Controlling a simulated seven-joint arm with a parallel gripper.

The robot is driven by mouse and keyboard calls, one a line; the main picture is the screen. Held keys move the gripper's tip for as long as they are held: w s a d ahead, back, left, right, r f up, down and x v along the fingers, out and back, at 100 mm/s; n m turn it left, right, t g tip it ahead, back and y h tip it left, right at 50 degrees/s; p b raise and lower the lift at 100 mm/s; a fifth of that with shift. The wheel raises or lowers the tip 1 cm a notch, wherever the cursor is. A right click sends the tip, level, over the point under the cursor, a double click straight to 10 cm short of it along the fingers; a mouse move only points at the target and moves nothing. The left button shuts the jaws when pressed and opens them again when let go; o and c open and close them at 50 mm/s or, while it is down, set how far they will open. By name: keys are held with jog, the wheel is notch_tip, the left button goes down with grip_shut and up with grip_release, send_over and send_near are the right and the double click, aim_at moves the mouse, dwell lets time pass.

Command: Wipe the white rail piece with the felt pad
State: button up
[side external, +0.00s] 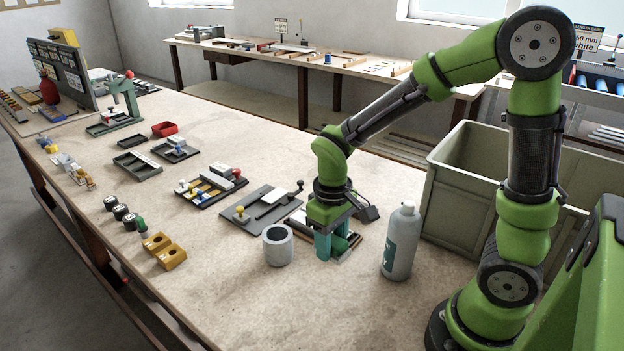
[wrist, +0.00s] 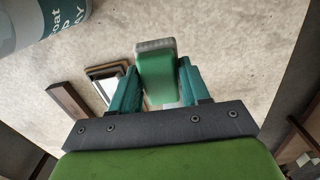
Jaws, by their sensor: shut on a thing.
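My gripper (wrist: 158,78) is shut on a green block with a grey face, which looks like the felt pad (wrist: 155,46); the fingers stand on both sides of it. In the side view my gripper (side external: 333,250) points down over a low dark-edged wooden holder (side external: 351,243), which it partly hides. In the wrist view a pale strip in a dark frame (wrist: 103,72) shows beside the left finger, partly covered. A white piece (side external: 271,194) lies on a grey plate (side external: 250,217) with a black lever, left of my gripper. I cannot tell which is the white rail piece.
A grey spray bottle (side external: 402,242) stands close on the right, and a grey cup (side external: 278,246) on the left. A large green-grey crate (side external: 460,205) is behind the bottle. Trays, yellow blocks (side external: 165,251) and a green press (side external: 122,105) stand farther left.

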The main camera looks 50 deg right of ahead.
send_over(300, 215)
jog(key=s+a, duration=0.2)
jog(key=s, duration=0.2)
jog(key=shift+w+m, duration=0.1)
jog(key=shift+m, duration=0.2)
jog(key=w+d+r+n, duration=0.1)
jog(key=w+d+r, duration=0.1)
jog(key=w, duration=0.2)
jog(key=shift+s+f, duration=0.2)
jog(key=shift+f, duration=3.5)
jog(key=shift+s+f, duration=0.25)
jog(key=shift+f, duration=0.05)
jog(key=shift+c, duration=0.4)
jog(key=shift+s, duration=5.85)
jog(key=shift+w, duration=6.15)
jog(key=shift+r, duration=4.1)
jog(key=shift+a, duration=0.1)
